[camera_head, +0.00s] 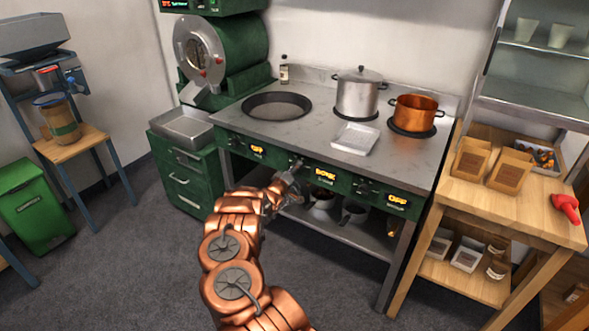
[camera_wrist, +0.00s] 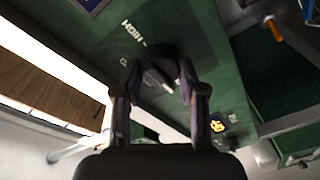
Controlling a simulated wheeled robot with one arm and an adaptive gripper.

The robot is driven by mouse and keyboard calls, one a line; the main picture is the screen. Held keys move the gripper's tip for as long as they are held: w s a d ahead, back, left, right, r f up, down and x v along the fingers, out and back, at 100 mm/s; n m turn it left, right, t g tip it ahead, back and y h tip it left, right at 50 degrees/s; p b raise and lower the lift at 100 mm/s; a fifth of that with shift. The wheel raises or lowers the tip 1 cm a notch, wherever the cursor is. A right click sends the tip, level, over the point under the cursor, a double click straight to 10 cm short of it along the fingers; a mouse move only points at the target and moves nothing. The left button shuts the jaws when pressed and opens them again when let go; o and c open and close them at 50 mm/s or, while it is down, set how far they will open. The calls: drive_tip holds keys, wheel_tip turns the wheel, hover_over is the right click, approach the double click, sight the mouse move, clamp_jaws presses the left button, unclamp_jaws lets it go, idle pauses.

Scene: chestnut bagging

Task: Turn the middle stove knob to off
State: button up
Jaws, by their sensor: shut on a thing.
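The stove's green front panel (camera_head: 345,180) carries several knobs with lit orange displays. The middle knob (camera_wrist: 155,78) sits between my fingers in the wrist view, dark and partly hidden by them. My gripper (camera_head: 292,176) is at the panel, shut on the middle knob; it also shows in the wrist view (camera_wrist: 161,82). The display right of it (camera_head: 325,174) shows a lit word that is too small to read surely, not like the OFF displays. The left display (camera_head: 257,150) and right display (camera_head: 397,199) read OFF. The right knob (camera_head: 365,188) is free.
On the stove top stand a dark pan (camera_head: 276,105), a steel pot (camera_head: 358,94), a copper pot (camera_head: 414,113) and a white tray (camera_head: 355,138). A wooden table (camera_head: 500,205) with paper bags is at right. Green drawers (camera_head: 188,175) stand at left.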

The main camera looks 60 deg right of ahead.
drive_tip(key=shift+f, duration=0.1)
drive_tip(key=o, duration=1.2)
drive_tip(key=shift+c, duration=0.2)
drive_tip(key=s+a, duration=0.2)
drive_tip(key=a, duration=0.9)
drive_tip(key=shift+a, duration=0.4)
